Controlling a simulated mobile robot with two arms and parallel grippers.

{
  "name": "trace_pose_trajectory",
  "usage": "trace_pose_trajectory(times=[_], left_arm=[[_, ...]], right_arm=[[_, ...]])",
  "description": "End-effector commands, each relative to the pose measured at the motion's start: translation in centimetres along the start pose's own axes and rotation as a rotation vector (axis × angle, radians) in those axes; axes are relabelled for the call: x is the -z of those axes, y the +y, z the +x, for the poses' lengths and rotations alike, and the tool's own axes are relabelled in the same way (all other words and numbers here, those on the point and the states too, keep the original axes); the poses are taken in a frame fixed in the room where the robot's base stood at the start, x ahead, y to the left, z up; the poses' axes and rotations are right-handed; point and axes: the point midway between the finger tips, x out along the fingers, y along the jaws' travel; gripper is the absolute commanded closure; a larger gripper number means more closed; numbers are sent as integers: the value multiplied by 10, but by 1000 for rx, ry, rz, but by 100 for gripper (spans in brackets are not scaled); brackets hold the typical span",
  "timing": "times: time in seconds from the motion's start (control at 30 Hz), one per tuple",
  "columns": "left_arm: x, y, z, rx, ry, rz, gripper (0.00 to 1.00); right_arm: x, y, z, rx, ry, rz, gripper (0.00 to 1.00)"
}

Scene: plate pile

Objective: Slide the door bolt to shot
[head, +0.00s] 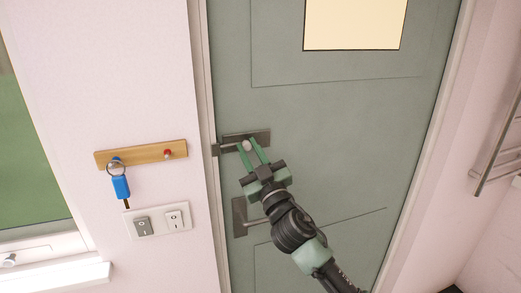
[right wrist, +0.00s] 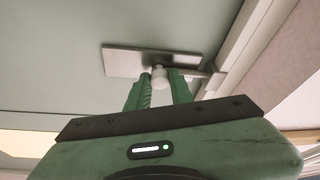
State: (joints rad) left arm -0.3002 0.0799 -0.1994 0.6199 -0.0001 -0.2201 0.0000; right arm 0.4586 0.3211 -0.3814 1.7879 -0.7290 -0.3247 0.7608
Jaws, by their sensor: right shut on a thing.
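The door bolt has a dark metal plate (head: 262,135) on the grey-green door (head: 330,130), near its left edge. A pale round knob (head: 247,145) stands out from it. My right gripper (head: 248,147) is shut on the knob, with one green finger on each side. The right wrist view also shows the knob (right wrist: 159,76) between the fingers. There the bolt plate (right wrist: 125,62) lies behind it and a bar runs right towards the keeper (right wrist: 216,80) at the frame. Whether the bar's end is inside the keeper is unclear. My left gripper is not in view.
A door handle plate (head: 240,217) sits below the bolt, near my right arm. A wooden rack (head: 141,154) with a blue-tagged key (head: 121,187) and a switch panel (head: 158,220) are on the wall to the left. A metal rail (head: 497,150) is at right.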

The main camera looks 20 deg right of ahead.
Motion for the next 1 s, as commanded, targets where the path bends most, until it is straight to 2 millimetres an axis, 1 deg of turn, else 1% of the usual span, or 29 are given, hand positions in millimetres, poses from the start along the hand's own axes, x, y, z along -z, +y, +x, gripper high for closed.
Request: trace_pose_trajectory(times=[0.07,0.3,0.33,0.4,0.67,0.77,0.87,1.0], left_arm=[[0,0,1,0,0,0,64],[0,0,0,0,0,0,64],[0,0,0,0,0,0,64],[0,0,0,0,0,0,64],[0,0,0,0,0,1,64],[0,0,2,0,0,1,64],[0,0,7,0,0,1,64],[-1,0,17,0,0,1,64]], right_arm=[[1,-5,0,3,-1,0,100],[1,-7,0,5,0,0,100],[1,-7,0,5,0,0,73],[1,-6,0,5,-1,0,56],[1,-5,0,2,-1,-1,56],[0,-5,-3,2,-1,-1,56],[-2,-6,-14,3,-1,1,56],[-2,-8,-40,5,-1,1,56]])
